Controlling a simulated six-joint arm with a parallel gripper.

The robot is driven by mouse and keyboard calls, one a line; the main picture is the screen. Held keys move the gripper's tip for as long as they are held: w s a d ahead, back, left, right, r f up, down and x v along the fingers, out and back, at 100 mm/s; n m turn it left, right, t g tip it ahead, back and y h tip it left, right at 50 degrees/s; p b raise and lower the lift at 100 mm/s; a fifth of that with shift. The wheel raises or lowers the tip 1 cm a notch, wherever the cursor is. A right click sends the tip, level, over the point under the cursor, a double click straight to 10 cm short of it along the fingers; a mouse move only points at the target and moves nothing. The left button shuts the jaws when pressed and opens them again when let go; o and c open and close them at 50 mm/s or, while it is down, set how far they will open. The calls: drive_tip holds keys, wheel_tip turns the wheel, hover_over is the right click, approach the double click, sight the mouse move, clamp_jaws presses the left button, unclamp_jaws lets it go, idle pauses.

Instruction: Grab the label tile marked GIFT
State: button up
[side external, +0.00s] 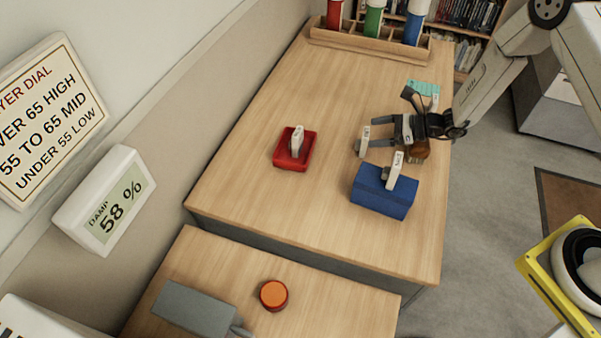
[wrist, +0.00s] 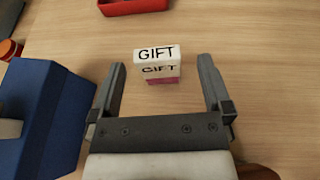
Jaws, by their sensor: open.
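The GIFT label tile (wrist: 157,63) is a small white block with black lettering and a pink lower part. It stands on the wooden table, ahead of my gripper in the wrist view and in line with the gap between the fingers. In the side view the tile (side external: 364,139) stands just left of my gripper (side external: 400,124). In the wrist view my gripper (wrist: 162,72) is open and empty, with one finger toward each side of the tile. Neither finger visibly touches it.
A blue block (side external: 381,196) with a white tile stands near my gripper, at left in the wrist view. A red tray (side external: 290,163) holds another white tile. A teal piece (side external: 424,87) lies behind my gripper. A wooden rack (side external: 365,48) stands at the back.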

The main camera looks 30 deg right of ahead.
sight(359, 142)
drive_tip(key=shift+x, duration=2.4)
drive_tip(key=c, duration=1.3)
drive_tip(key=shift+o, duration=0.2)
drive_tip(key=shift+r, duration=0.1)
drive_tip(key=shift+r, duration=0.1)
wheel_tip(359, 142, up, 10)
